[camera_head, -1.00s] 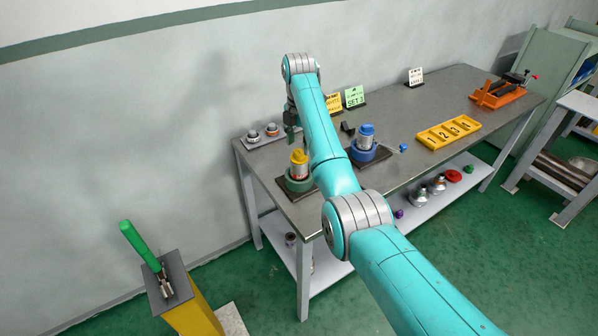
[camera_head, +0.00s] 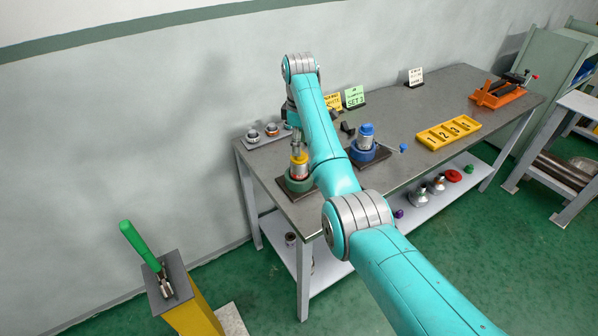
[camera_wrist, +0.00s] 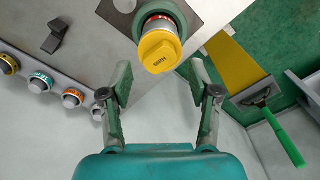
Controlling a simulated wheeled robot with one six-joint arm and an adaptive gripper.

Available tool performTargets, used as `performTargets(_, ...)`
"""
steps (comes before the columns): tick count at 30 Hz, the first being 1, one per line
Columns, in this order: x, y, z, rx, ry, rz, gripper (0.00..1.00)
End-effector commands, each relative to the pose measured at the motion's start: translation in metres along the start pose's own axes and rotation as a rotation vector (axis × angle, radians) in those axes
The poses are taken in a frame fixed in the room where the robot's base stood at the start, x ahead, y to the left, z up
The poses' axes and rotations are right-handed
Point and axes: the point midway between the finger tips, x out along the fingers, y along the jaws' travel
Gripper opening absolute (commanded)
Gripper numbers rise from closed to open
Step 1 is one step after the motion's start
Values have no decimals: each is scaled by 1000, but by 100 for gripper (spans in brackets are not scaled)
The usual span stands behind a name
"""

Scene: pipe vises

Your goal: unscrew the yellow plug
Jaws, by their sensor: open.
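The yellow plug (camera_wrist: 160,51) caps a short upright metal pipe (camera_wrist: 160,24) that stands in a round green vise (camera_head: 296,182) at the near-left corner of the bench. In the head view the plug (camera_head: 299,160) sits just below my gripper (camera_head: 297,142). In the wrist view my gripper (camera_wrist: 160,70) is open, with its two green-padded fingers spread wider than the plug. The plug lies just beyond the fingertips, roughly centred between them. I see no contact with it.
A blue-capped pipe (camera_head: 366,135) stands in a blue vise close to the right. A tray of fittings (camera_head: 263,136) lies at the back left. A yellow numbered tray (camera_head: 449,132) and an orange vise (camera_head: 498,94) are farther right. A green-handled tool (camera_head: 140,245) stands on a yellow post.

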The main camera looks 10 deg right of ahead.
Motion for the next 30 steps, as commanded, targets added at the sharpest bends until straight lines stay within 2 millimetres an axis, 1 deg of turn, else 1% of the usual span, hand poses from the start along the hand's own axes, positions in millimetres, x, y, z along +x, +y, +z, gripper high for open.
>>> performTargets(4,0,0,0,141,0,0,61)
performTargets(11,0,0,0,241,0,0,61)
performTargets(13,0,0,0,305,0,0,61)
performTargets(30,0,0,0,965,0,0,61)
